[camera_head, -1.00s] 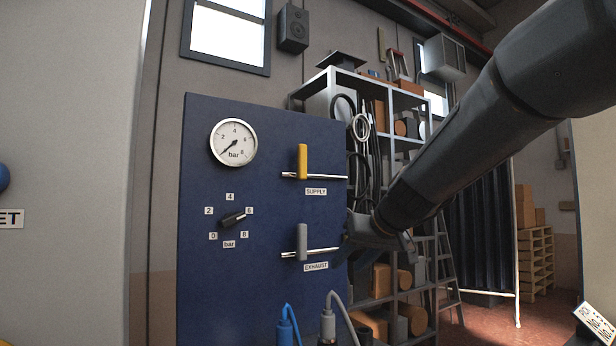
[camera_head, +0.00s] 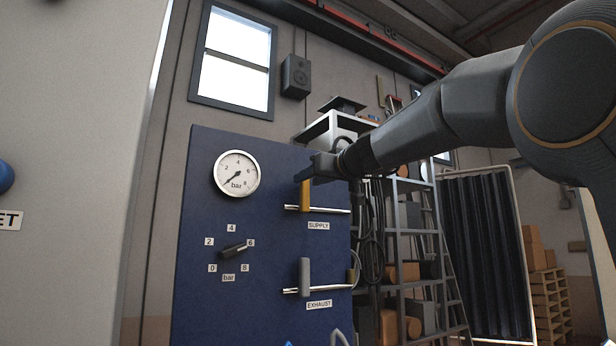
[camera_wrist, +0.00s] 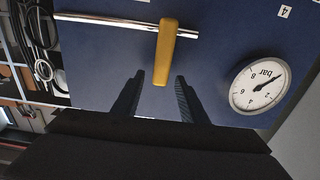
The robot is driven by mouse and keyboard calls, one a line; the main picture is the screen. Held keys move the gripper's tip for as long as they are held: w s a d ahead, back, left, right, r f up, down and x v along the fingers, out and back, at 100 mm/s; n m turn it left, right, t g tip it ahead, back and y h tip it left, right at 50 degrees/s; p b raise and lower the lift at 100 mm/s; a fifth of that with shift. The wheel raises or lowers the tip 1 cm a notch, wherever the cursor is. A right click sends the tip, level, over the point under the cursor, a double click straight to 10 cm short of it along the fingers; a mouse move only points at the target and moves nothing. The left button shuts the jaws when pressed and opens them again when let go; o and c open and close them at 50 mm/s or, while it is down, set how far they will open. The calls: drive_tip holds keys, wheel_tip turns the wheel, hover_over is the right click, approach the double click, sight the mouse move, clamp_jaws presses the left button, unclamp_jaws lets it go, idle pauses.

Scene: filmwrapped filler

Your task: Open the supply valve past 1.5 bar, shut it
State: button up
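The yellow supply valve handle (camera_head: 305,197) stands upright, across its horizontal pipe, on the blue panel (camera_head: 200,290). My gripper (camera_head: 312,172) is at the handle's upper end and hides its top in the head view. In the wrist view my gripper (camera_wrist: 160,75) is open, with a finger on each side of the free end of the yellow handle (camera_wrist: 166,50). Gaps show on both sides; depth is hard to judge. The pressure gauge (camera_head: 237,175) has its needle at lower left, near zero. The gauge also shows upside down in the wrist view (camera_wrist: 259,88).
Below, the grey exhaust handle (camera_head: 304,277) stands upright across its pipe. A black selector knob (camera_head: 237,249) points towards 6. A metal shelf with hoses (camera_head: 405,215) stands behind the panel at right. Space in front of the panel looks clear.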

drive_tip(key=shift+w+a, duration=0.35)
drive_tip(key=shift+w, duration=0.15)
clamp_jaws()
